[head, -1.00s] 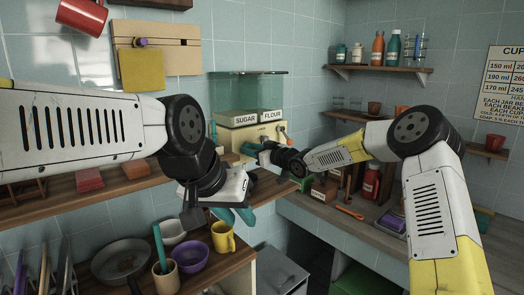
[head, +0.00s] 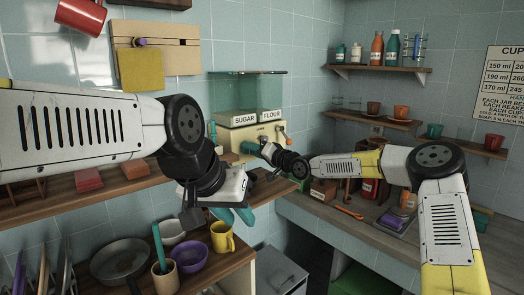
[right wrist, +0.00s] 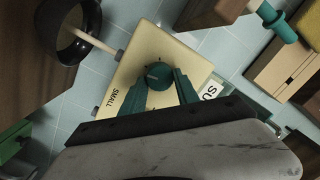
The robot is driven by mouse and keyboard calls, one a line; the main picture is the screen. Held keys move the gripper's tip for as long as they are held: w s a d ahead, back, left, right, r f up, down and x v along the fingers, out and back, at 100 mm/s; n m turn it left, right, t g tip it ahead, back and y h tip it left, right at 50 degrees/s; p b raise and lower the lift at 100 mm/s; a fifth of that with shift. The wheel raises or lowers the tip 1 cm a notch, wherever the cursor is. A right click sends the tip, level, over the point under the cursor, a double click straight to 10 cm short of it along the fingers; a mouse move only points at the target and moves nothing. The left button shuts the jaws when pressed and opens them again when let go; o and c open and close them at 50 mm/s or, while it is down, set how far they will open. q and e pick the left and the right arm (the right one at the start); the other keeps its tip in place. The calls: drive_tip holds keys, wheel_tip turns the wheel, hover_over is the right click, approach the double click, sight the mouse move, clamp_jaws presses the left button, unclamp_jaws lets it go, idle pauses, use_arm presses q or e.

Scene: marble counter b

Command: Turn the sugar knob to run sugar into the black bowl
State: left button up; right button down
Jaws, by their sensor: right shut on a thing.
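The cream dispenser (head: 262,133) with SUGAR and FLOUR labels stands on the wooden shelf. In the right wrist view its green sugar knob (right wrist: 158,75) sits between the teal fingers of my right gripper (right wrist: 160,88), which is shut on it. The right gripper (head: 258,149) also shows in the head view at the dispenser's front. A pale straight stream (right wrist: 95,42) runs from a grey nozzle to the black bowl (right wrist: 62,52) in the right wrist view. The bowl's contents are hard to make out. My left gripper (head: 234,215) is empty, its teal fingers apart, left of the dispenser.
Below my left gripper are a yellow mug (head: 222,237), a purple bowl (head: 190,257) and a pan (head: 120,259). An orange knob (head: 282,127) is on the flour side.

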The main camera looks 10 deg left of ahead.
drive_tip(key=shift+f+m, duration=0.15)
drive_tip(key=shift+m, duration=0.65)
drive_tip(key=c, duration=0.9)
unclamp_jaws()
drive_tip(key=shift+v, duration=3.9)
